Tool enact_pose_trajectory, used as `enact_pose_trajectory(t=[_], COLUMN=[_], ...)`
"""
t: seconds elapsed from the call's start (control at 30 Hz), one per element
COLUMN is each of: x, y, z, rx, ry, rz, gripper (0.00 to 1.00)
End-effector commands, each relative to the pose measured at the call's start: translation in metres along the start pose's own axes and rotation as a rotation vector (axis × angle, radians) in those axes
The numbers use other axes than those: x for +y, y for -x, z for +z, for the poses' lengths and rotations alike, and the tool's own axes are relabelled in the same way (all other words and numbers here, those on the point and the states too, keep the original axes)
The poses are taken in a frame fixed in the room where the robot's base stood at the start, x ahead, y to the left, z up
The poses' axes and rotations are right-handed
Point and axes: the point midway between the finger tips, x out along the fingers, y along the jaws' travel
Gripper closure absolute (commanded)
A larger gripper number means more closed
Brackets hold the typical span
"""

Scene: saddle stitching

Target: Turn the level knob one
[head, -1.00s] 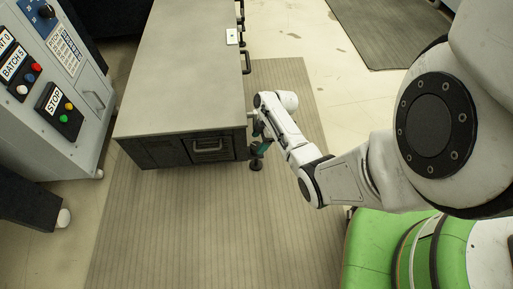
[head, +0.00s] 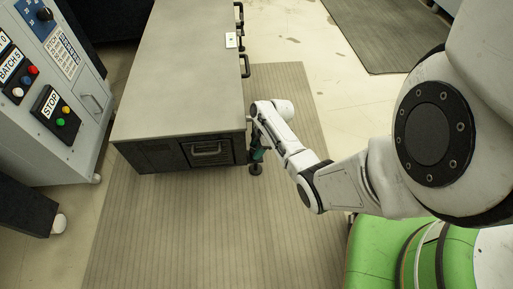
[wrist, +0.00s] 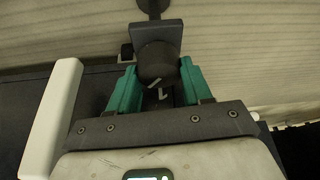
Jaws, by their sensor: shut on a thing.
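The level knob (wrist: 157,62) is a dark round knob with pale marks on its edge, in front of a dark square plate (wrist: 165,32) in the wrist view. My gripper (wrist: 156,82) has its two teal fingers on either side of the knob and is shut on it. In the head view my gripper (head: 258,153) is low beside the front right corner of the grey-topped bench (head: 180,75). The knob cannot be made out there, as my gripper and arm cover that spot.
A dark round foot (head: 255,170) stands on the ribbed mat (head: 190,220) below my gripper. Black handles (head: 244,65) stick out along the bench's right side. A grey control cabinet (head: 60,140) with buttons stands at left. The mat in front is clear.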

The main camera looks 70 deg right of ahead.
Motion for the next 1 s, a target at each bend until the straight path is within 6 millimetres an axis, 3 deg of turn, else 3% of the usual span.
enact_pose_trajectory(t=[0.17, 0.73, 0.77, 1.0], x=[0.0, -0.0003, -0.0003, -0.0003], y=[0.0, 0.0001, 0.0001, 0.0001], z=[0.0001, -0.0002, -0.0002, -0.0001], rx=[0.0, 0.001, 0.001, 0.0], ry=[0.0, -0.121, -0.121, -0.12], rz=[0.0, 0.05, 0.05, 0.05], gripper=[0.81, 0.81, 0.48, 0.25])
